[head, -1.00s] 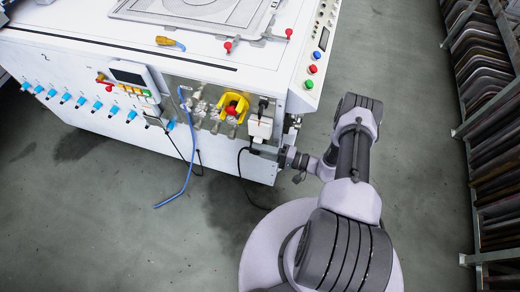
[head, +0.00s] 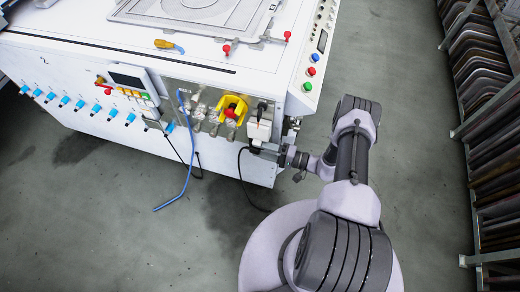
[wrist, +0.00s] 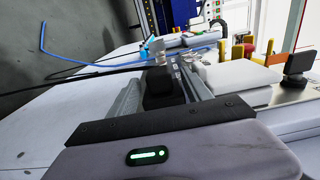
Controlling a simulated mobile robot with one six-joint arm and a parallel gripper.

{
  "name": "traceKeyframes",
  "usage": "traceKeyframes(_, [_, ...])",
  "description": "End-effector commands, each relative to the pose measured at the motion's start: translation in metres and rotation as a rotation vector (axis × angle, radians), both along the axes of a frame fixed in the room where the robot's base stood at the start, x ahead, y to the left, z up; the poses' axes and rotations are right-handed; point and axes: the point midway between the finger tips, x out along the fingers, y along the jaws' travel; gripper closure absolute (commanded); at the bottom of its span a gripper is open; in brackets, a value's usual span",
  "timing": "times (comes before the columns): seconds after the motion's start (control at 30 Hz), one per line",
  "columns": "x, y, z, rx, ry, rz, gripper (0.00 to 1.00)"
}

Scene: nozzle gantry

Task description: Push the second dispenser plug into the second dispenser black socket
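My gripper (wrist: 163,92) is at the right end of the machine's front panel. In the wrist view its two grey fingers stand on either side of a black plug (wrist: 159,84) and appear shut on it. A black cable (wrist: 97,72) runs off from the plug's side. In the head view the cable (head: 240,172) hangs from beside the gripper (head: 258,148). A white box (head: 259,129) sits just above the gripper there, with a black part (head: 262,108) at its top. The socket opening and the plug's front are hidden, so I cannot tell how far they engage.
A yellow guard with a red knob (head: 232,108) and several gauges are left of the white box. A blue hose (head: 188,165) hangs from the panel. A control screen (head: 127,77) is further left. Racks (head: 490,130) stand at the right; the floor between is clear.

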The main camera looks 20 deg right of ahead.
Motion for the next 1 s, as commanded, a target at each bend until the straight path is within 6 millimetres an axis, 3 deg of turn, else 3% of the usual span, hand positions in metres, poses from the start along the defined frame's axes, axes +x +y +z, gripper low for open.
traceKeyframes(0.47, [-0.003, -0.004, 0.001, 0.000, 0.000, -0.001, 0.43])
traceKeyframes(1.0, [-0.076, -0.104, 0.001, -0.001, -0.002, -0.005, 0.43])
